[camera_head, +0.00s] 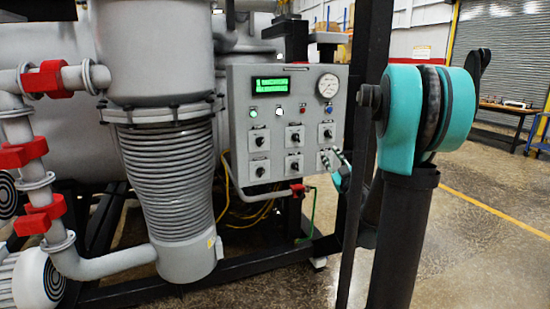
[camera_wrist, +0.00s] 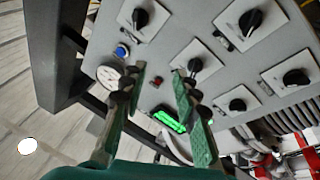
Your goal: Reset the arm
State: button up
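My gripper (camera_head: 337,160) is at the lower right part of the grey control panel (camera_head: 240,100) in the head view, close to the lower right knob. In the wrist view my gripper (camera_wrist: 160,78) has its two green fingers spread apart, with nothing held between them. The panel (camera_wrist: 170,35) fills much of the wrist view, turned nearly upside down. A black rotary knob (camera_wrist: 195,65) shows just beyond the right fingertip. Whether the fingers touch the panel cannot be told.
The panel carries a lit green display (camera_head: 271,84), a round gauge (camera_head: 328,86) and several black knobs (camera_head: 262,139). A ribbed grey column (camera_head: 165,170) and pipes with red clamps (camera_head: 45,78) stand to the left. A dark frame post (camera_head: 368,90) stands right of the panel. Open floor (camera_head: 480,230) lies right.

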jog(key=s+d+f+m+g+h, duration=0.4)
jog(key=s+f+m+g+h, duration=0.4)
jog(key=f, duration=0.4)
jog(key=s+a+f+g+y, duration=0.1)
jog(key=s+a+f+g, duration=0.2)
jog(key=s+f, duration=0.2)
jog(key=s+a+f+g+y, duration=0.1)
jog(key=s+a+f+g, duration=0.2)
jog(key=s+f, duration=0.3)
jog(key=s+a+f+n+g+y, duration=0.1)
jog(key=s+a+f+g, duration=0.2)
jog(key=s, duration=0.9)
notch_tip(320, 180, down, 3)
jog(key=shift+s+a+r+y, duration=0.1)
jog(key=shift+s+a+y, duration=0.3)
jog(key=shift+a, duration=0.15)
